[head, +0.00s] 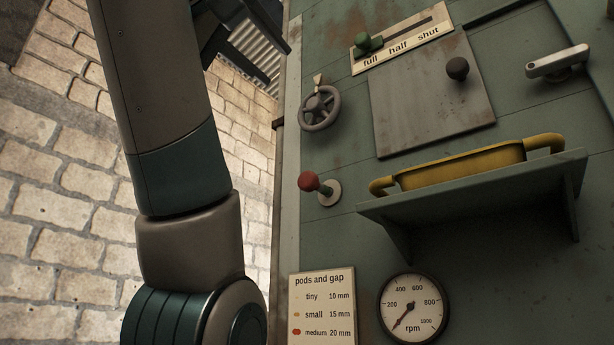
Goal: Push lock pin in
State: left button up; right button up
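A red ball knob (308,181) on a short stem sticks out of a round pale plate on the green panel (345,240), left of the shelf. It looks like the lock pin, but no label names it. My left arm stands large at the left. Dark angular parts at the top, beside the arm, look like my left gripper (262,52). They are well above and left of the red knob and do not touch it. Whether the fingers are open or shut is unclear, and I see nothing held. My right gripper is out of view.
A grey handwheel (320,108) sits above the red knob. A green slider (367,44) stands near "full".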

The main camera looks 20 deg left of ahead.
aim_at(308, 182)
jog(key=i+l+u, duration=0.1)
jog(key=l+u, duration=0.5)
jog(key=u, duration=0.15)
jog(key=l+u, duration=0.35)
